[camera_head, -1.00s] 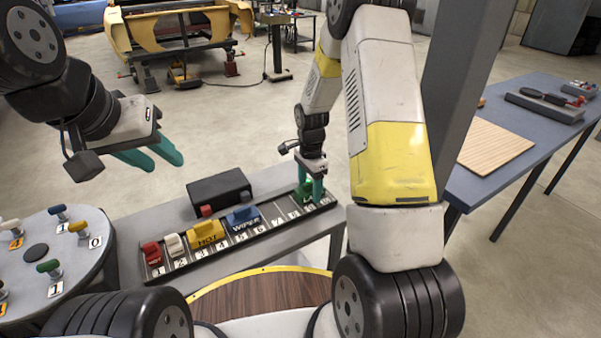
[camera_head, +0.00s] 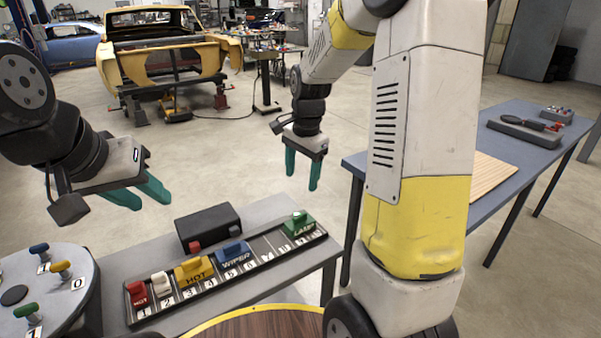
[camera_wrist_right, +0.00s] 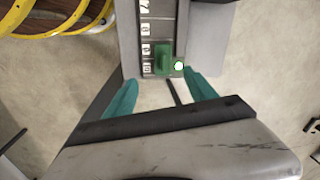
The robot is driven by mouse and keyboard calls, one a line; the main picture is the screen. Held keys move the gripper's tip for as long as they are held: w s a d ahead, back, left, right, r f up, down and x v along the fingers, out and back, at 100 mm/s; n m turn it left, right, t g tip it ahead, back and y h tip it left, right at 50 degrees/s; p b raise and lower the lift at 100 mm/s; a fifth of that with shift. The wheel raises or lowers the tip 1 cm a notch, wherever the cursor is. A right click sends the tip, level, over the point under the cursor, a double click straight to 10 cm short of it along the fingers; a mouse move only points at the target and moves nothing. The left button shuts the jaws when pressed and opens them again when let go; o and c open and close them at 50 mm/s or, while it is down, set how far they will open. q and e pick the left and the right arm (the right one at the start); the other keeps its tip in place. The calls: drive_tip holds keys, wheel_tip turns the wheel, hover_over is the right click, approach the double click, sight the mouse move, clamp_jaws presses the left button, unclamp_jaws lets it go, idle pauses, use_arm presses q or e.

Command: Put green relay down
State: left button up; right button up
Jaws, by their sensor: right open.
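The green relay (camera_head: 299,224), labelled LAMP, sits in the right end of the numbered rack (camera_head: 262,254) on the grey table. It also shows in the right wrist view (camera_wrist_right: 163,60), beyond my fingertips. My right gripper (camera_head: 302,184) is open and empty, raised above the rack's right end and apart from the relay. My left gripper (camera_head: 150,196) is empty, its two teal fingers apart, in the air at the left. The rack also holds a red relay (camera_head: 137,292), a white one (camera_head: 161,283), a yellow HOT relay (camera_head: 194,270) and a blue WIPER relay (camera_head: 233,252).
A black box (camera_head: 208,226) stands behind the rack. A round grey stand (camera_head: 62,300) with coloured knobs is at the lower left. A blue table (camera_head: 500,125) with a wooden board (camera_head: 490,178) stands at the right. Open floor lies behind the rack table.

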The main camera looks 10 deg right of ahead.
drive_tip(key=s+a+r+n+t, duration=0.1)
drive_tip(key=s+r+n+t, duration=0.1)
drive_tip(key=s+r+n, duration=0.4)
drive_tip(key=s+a+r+n+t+y, duration=0.1)
drive_tip(key=s+r+n+t, duration=0.2)
drive_tip(key=s, duration=1.1)
wheel_tip(320, 180, up, 4)
drive_tip(key=n, duration=0.2)
drive_tip(key=shift+s+n+y, duration=0.3)
drive_tip(key=shift+s+n, duration=0.1)
